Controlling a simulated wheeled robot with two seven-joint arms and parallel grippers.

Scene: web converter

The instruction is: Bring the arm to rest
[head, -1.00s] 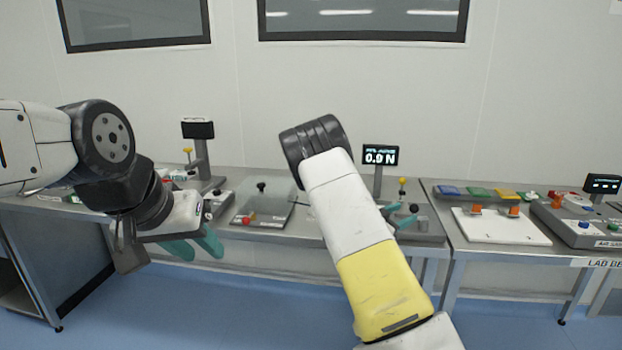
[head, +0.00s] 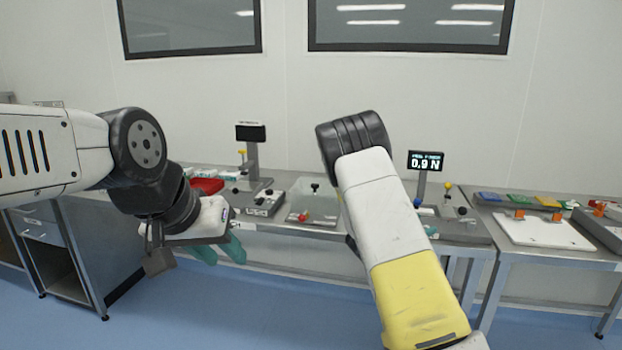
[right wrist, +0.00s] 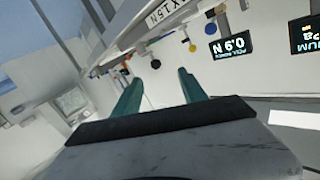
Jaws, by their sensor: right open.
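My left gripper (head: 222,250) hangs at the left of the head view, its teal fingers pointing down in front of the bench edge. Nothing shows between them, but the angle hides how far apart they are. My right arm (head: 385,230) rises in the middle of the head view, and its wrist hides most of the right gripper; a bit of teal finger shows beside the forearm. In the right wrist view, my right gripper (right wrist: 159,78) is open and empty, its two teal fingers well apart.
A steel bench (head: 285,228) runs along the wall with instruments on it. A display reading 0.9 N (head: 426,161) stands behind my right arm. A second bench at right bears a white board (head: 545,232). Blue floor (head: 240,310) is free in front.

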